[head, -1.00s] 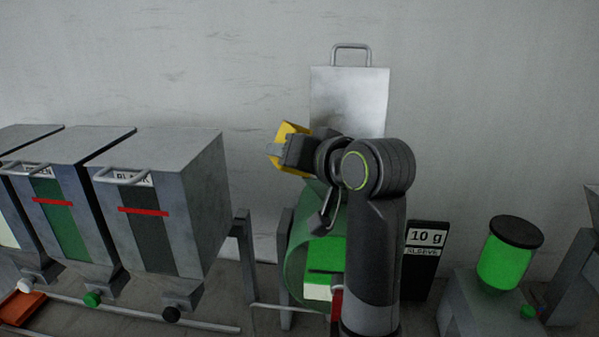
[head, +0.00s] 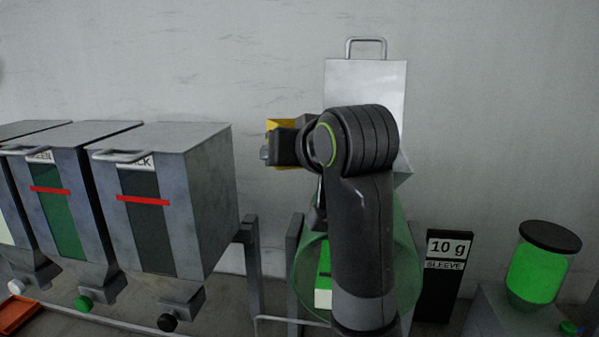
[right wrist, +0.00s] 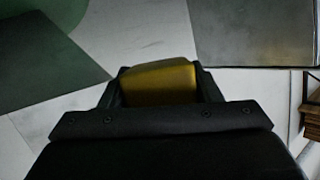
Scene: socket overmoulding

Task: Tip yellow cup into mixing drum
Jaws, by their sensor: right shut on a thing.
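The yellow cup (head: 281,125) is held up in the head view, mostly hidden behind my right gripper (head: 268,150). My right gripper is shut on it. In the right wrist view the yellow cup (right wrist: 160,82) sits between the two fingers of my right gripper (right wrist: 160,90). The mixing drum (head: 402,268) is a translucent green vessel below and to the right of the cup, partly covered by my right arm. The cup is apart from the drum. The cup's contents are not visible. My left gripper is not in view.
Grey hoppers (head: 210,200) with coloured knobs stand at the left. A raised grey lid (head: 365,85) with a handle stands behind the drum. A black "10 g sleeve" sign (head: 446,285) and a jar of green material (head: 538,270) are at the right.

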